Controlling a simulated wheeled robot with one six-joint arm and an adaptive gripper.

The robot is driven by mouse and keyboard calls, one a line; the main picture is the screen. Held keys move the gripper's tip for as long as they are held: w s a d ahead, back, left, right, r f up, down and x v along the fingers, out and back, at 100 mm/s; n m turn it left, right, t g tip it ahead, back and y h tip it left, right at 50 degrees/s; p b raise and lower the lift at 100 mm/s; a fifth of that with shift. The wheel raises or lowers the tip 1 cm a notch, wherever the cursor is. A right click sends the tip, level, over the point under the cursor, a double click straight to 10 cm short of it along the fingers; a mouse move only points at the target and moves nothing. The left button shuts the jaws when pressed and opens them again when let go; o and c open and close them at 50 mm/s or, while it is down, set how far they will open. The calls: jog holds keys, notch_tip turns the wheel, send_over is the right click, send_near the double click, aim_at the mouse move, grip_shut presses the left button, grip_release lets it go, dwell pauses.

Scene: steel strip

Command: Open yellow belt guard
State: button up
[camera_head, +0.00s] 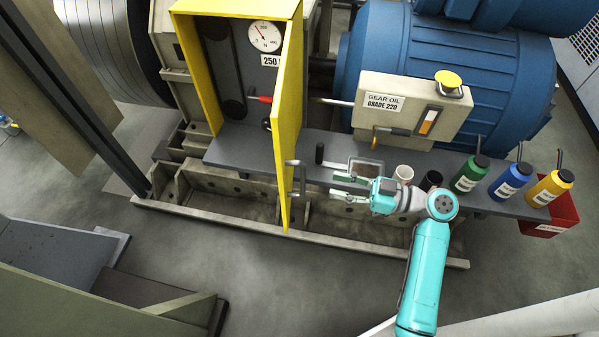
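The yellow belt guard (288,120) is a box on the machine, with its door swung outward so that I see the door nearly edge-on. Inside show a dark belt on pulleys (224,70) and a gauge (264,36). A metal handle (294,178) stands out on the right face of the door, near its lower outer part. My gripper (340,186) is to the right of the handle, pointing left, with a visible gap between them. Its fingers look parted and nothing shows between them.
A grey shelf (234,150) runs under the guard, with a small tray, a white cup (403,173) and several coloured bottles (470,173) to the right. A gear oil box (408,108) and blue motor (450,75) stand behind. A red bin (553,217) hangs at right.

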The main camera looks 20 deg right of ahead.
aim_at(303, 178)
jog(key=x, duration=0.9)
jog(key=shift+w+a, duration=0.1)
jog(key=shift+a, duration=0.1)
grip_shut()
jog(key=shift+d, duration=0.1)
